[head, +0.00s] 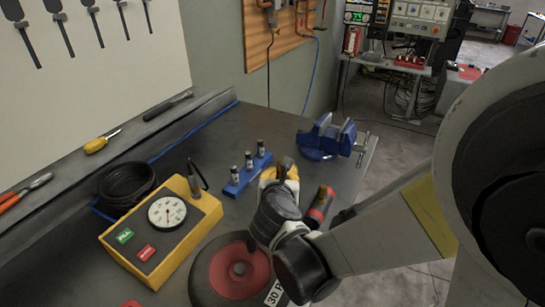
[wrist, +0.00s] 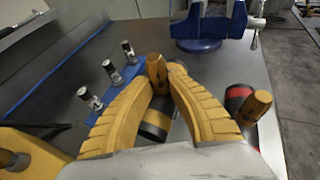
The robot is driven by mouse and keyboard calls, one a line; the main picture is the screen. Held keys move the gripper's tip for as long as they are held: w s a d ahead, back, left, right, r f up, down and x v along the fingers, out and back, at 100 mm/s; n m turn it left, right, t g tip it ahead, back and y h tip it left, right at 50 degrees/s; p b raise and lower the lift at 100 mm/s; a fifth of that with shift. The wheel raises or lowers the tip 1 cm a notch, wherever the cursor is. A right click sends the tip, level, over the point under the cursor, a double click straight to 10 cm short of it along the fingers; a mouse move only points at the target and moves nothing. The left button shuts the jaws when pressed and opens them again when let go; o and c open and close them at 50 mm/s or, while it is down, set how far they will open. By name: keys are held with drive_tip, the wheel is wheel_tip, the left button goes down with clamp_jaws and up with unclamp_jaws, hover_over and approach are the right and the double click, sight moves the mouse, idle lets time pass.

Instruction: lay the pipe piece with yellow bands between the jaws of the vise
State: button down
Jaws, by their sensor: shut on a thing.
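The blue vise (head: 325,140) stands at the far right end of the bench, and its lower part shows at the top of the wrist view (wrist: 205,28). My gripper (wrist: 162,80) has its yellow fingers closed on a dark pipe piece (wrist: 156,122) with a brass-coloured end. The fingers hide much of this piece, and its bands are hard to make out. In the head view, my gripper (head: 282,172) is over the bench, nearer than the vise.
A blue rack (head: 247,176) with several small metal-topped parts is left of my gripper. A yellow gauge box (head: 165,225), a black coil (head: 127,184) and a red-centred disc (head: 238,270) occupy the near left. Bare bench lies between the rack and the vise.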

wheel_tip(320, 180, down, 4)
drive_tip(key=shift+r+b, duration=0.1)
drive_tip(key=shift+b, duration=0.9)
drive_tip(key=shift+r, duration=0.1)
drive_tip(key=c, duration=1.7)
unclamp_jaws()
drive_tip(key=shift+f, duration=0.2)
drive_tip(key=o, duration=0.3)
drive_tip(key=shift+r, duration=0.1)
